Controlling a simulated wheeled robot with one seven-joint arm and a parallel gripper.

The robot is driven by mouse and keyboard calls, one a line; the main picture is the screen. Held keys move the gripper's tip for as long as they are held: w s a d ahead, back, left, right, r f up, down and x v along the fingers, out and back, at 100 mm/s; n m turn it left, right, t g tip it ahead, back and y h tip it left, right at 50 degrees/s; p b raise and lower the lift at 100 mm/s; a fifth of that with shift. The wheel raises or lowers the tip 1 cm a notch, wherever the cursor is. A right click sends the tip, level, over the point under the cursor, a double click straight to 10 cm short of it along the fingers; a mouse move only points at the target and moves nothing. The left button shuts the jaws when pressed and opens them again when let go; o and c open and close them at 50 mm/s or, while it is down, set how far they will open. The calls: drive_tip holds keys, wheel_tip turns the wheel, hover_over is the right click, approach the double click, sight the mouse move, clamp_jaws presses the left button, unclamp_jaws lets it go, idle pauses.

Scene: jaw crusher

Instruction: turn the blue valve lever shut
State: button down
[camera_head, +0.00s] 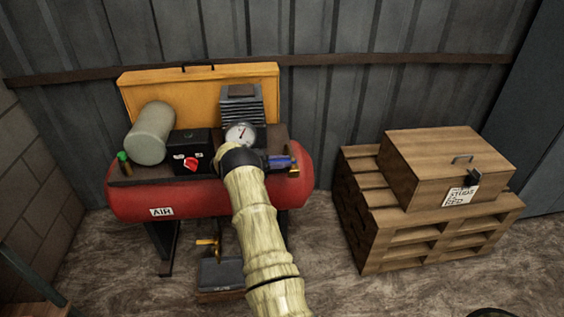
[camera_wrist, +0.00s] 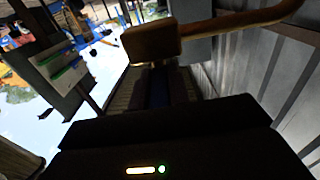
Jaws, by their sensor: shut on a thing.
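The blue valve lever (camera_head: 283,162) shows at the right end of the red air tank in the head view, beside a small brass fitting (camera_head: 294,169). My gripper (camera_head: 270,161) reaches it from the left, with my sleeved arm coming up from below. In the wrist view my gripper (camera_wrist: 158,98) is shut on the lever, whose dark blue strip (camera_wrist: 158,92) shows between the dark fingers. A brass-coloured block (camera_wrist: 152,43) with a curved pipe lies just beyond. The rest of the lever is hidden by the fingers, and its exact angle is hard to tell.
The red tank (camera_head: 160,205) carries a gauge (camera_head: 240,134), a black box with a red knob (camera_head: 190,163) and a grey cylinder (camera_head: 151,133). A wooden crate (camera_head: 430,180) on pallets (camera_head: 400,245) stands right. A corrugated wall (camera_head: 340,100) is behind. Floor between tank and pallets is clear.

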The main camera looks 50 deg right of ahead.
drive_tip(key=c, duration=1.3)
unclamp_jaws()
drive_tip(key=shift+s+d, duration=0.15)
drive_tip(key=shift+d, duration=0.1)
drive_tip(key=shift+a, duration=0.15)
drive_tip(key=shift+w+a, duration=0.1)
drive_tip(key=shift+w, duration=0.1)
drive_tip(key=v, duration=0.7)
drive_tip(key=shift+a, duration=0.1)
